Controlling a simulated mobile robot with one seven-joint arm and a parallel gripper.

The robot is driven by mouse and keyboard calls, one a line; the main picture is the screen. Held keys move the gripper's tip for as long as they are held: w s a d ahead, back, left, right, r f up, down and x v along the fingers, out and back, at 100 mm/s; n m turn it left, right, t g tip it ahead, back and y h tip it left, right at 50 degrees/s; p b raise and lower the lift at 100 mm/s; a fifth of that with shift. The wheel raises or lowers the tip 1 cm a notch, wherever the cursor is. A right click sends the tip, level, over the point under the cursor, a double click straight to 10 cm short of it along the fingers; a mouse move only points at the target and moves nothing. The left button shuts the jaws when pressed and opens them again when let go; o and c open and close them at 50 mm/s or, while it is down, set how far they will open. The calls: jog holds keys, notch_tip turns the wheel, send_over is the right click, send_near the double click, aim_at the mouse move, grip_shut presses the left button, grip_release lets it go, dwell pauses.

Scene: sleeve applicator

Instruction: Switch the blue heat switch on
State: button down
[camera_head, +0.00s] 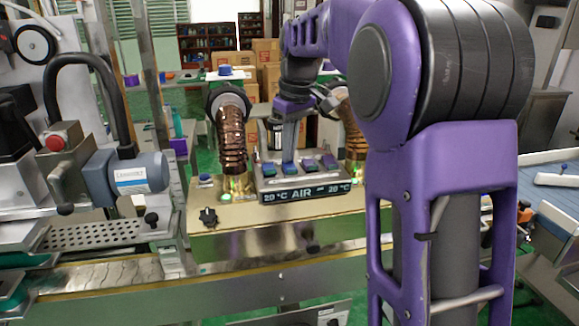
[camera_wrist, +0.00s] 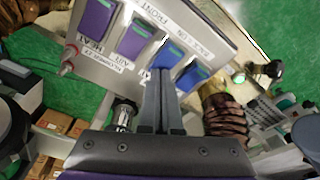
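The control box (camera_head: 315,183) stands on the machine's bench with a row of switches on its sloping top. In the wrist view the panel (camera_wrist: 105,75) carries two purple switches, the outer one (camera_wrist: 95,18) near a HEAT label and the inner one (camera_wrist: 137,35) near AIR, then two blue ones, a middle one (camera_wrist: 167,56) and an end one (camera_wrist: 191,79). My gripper (camera_wrist: 161,74) is shut and empty, fingers together. Its tips are at the middle blue switch and cover part of it; I cannot tell if they touch. In the head view my gripper (camera_head: 289,158) points down at the box.
A copper-coloured hose (camera_head: 232,140) stands left of the box, and another (camera_head: 353,135) right of it. A black knob (camera_head: 208,216) sits on the bench front. A grey-blue motor (camera_head: 125,180) is at left. Boxes stand behind.

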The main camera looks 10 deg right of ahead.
notch_tip(320, 180, up, 5)
jog(key=p, duration=0.5)
jog(key=shift+r, duration=0.9)
